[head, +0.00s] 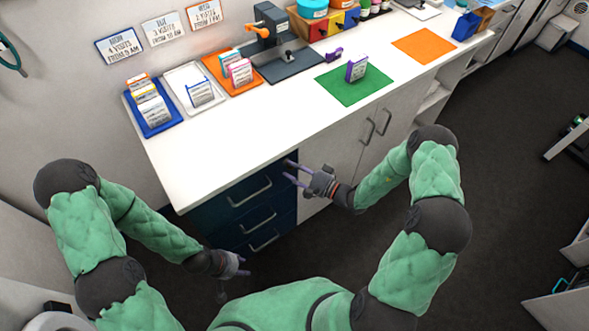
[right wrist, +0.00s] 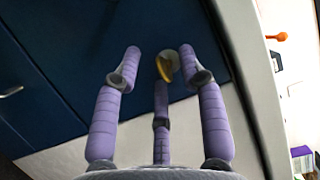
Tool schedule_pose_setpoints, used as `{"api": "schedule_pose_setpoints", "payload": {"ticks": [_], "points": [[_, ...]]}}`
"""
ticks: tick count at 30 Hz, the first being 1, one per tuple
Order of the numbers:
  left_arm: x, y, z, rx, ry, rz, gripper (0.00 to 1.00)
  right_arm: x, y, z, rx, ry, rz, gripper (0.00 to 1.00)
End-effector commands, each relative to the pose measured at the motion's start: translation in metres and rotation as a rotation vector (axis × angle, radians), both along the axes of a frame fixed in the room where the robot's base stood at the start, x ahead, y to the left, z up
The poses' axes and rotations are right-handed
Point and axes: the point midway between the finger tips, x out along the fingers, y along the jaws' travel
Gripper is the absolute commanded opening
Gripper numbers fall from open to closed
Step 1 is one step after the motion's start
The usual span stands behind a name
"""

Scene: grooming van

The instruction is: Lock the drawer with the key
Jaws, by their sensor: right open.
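The dark blue drawer unit (head: 235,187) stands under the left part of the white counter, and its several drawers look closed. In the right wrist view, a pale round lock (right wrist: 175,58) sits on the blue front (right wrist: 100,40). A yellow piece, apparently the key (right wrist: 161,69), shows at the lock; whether it is inserted I cannot tell. My right gripper (head: 291,172) is open at the top right of the drawer front. In the wrist view (right wrist: 158,55) its fingers spread either side of key and lock. My left gripper (head: 238,266) hangs low before the drawers, its finger opening unclear.
The white counter (head: 210,140) overhangs the drawers. It holds card trays (head: 150,120), a green mat (head: 340,90) and an orange mat (head: 425,45). White cupboard doors (head: 345,150) with handles adjoin on the right. The dark floor (head: 500,170) is open to the right.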

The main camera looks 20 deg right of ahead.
Motion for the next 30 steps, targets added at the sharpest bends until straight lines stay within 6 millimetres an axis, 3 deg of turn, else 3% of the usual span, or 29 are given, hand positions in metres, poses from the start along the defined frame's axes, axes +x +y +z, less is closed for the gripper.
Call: {"api": "schedule_pose_setpoints", "payload": {"ticks": [2, 6, 7, 20, 30], "points": [[0.0000, 0.0000, 0.0001, 0.000, 0.000, 0.000, 0.40, 0.0000, -0.0003, 0.0000, 0.000, 0.000, 0.000, 0.41], [0.0000, 0.0000, 0.0001, 0.000, 0.000, 0.000, 0.40, -0.0001, -0.0004, 0.0000, 0.000, 0.000, 0.000, 0.04], [0.0000, 0.0000, 0.0001, 0.000, 0.000, 0.000, 0.40, -0.0001, -0.0004, 0.0000, 0.000, 0.000, 0.000, 0.00], [0.0000, 0.0000, -0.0011, 0.000, 0.000, 0.000, 0.40, -0.0002, -0.0006, -0.0009, 0.035, 0.013, -0.001, 0.00], [0.0000, 0.0000, -0.0054, 0.000, 0.000, 0.000, 0.40, -0.0008, 0.0006, -0.0032, 0.246, 0.091, -0.001, 0.00]]}}
